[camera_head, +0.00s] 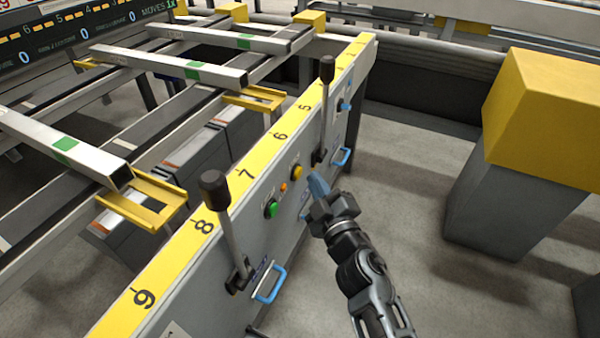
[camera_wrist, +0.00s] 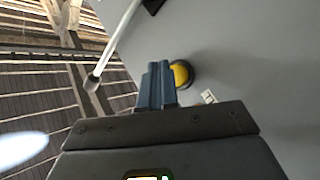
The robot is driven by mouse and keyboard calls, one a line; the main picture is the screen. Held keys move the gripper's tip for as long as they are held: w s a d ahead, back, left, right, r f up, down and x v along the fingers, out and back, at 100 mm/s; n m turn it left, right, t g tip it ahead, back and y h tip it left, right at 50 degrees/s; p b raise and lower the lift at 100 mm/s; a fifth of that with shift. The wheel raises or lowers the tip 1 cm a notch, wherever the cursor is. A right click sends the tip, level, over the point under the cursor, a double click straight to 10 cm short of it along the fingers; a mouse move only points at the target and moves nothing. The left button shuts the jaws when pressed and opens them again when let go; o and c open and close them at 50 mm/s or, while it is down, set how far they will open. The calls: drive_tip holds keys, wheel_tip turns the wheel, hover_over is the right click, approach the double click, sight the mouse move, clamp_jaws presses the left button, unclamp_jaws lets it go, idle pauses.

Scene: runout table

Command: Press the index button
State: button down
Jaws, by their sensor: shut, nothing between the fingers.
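A round yellow button (camera_head: 297,172) sits on the grey side panel (camera_head: 240,240), with a small orange light (camera_head: 283,188) and a green button (camera_head: 271,209) beside it to the lower left. I cannot read which one is marked index. My gripper (camera_head: 318,186) is shut and empty, its blue fingertips a little to the right of the yellow button and apparently apart from the panel. In the wrist view the yellow button (camera_wrist: 183,73) has a dark ring and shows just right of my fingertips (camera_wrist: 157,80), which hide a little of its left edge.
Two black-knobbed levers (camera_head: 214,187) (camera_head: 327,70) stand on the panel either side of the buttons. Blue handles (camera_head: 270,284) stick out below them. A yellow-topped grey post (camera_head: 535,110) stands at the right. The floor between is clear.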

drive_tip(key=shift+a, duration=0.1)
drive_tip(key=shift+w+a, duration=0.15)
drive_tip(key=shift+a, duration=0.2)
drive_tip(key=shift+w+a+b, duration=0.2)
drive_tip(key=shift+a+b, duration=0.2)
drive_tip(key=shift+a, duration=0.05)
idle(1.1)
drive_tip(key=shift+s+d+p, duration=0.35)
drive_tip(key=shift+d+p, duration=0.2)
drive_tip(key=shift+d, duration=0.3)
drive_tip(key=shift+s+d+p, duration=0.3)
drive_tip(key=shift+d+p, duration=0.2)
drive_tip(key=shift+d, duration=0.3)
drive_tip(key=shift+s+d+p, duration=0.25)
drive_tip(key=shift+d+p, duration=0.3)
drive_tip(key=shift+d, duration=0.2)
drive_tip(key=shift+s+d+p, duration=0.3)
drive_tip(key=shift+d+p, duration=0.2)
drive_tip(key=shift+d, duration=0.3)
